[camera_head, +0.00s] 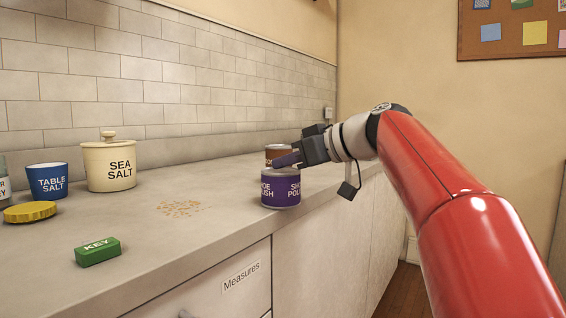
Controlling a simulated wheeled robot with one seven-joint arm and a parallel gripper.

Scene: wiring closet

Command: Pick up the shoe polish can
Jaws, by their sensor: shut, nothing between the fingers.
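The shoe polish can (280,191) is a purple can with white lettering. It stands upright near the front edge of the counter, right of the middle.
A sea salt jar (110,166), a blue table salt cup (47,181), a yellow lid (30,212) and a green key box (98,251) are at left. Crumbs (181,208) lie mid-counter.

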